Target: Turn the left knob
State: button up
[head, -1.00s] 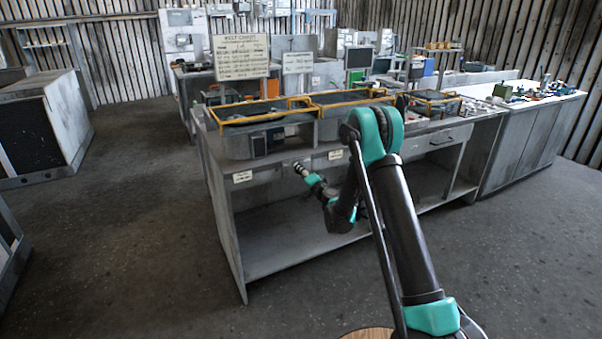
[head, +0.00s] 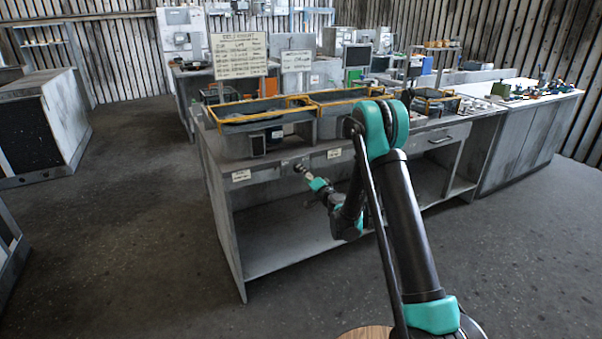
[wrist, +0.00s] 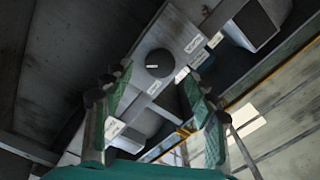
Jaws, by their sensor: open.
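A dark round knob (wrist: 159,64) with a short pale mark on its face sits on a grey panel in the wrist view. It shows between the two fingertips of my gripper (wrist: 154,80), a little beyond them, with no clear contact. The teal and black fingers are spread apart with nothing between them. In the head view my gripper (head: 303,171) is at the front panel of the grey workbench (head: 285,177), between two small pale labels. The knob cannot be made out there, and I cannot tell from the pictures whether it is the left one.
Yellow-railed trays (head: 262,111) stand on the bench top. A label (head: 241,175) is left of my gripper and another label (head: 334,154) is right of it. The bench has an open lower shelf. A drawer handle (head: 441,141) is further right. The floor in front is clear.

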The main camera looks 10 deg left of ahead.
jog(key=shift+v, duration=1.35)
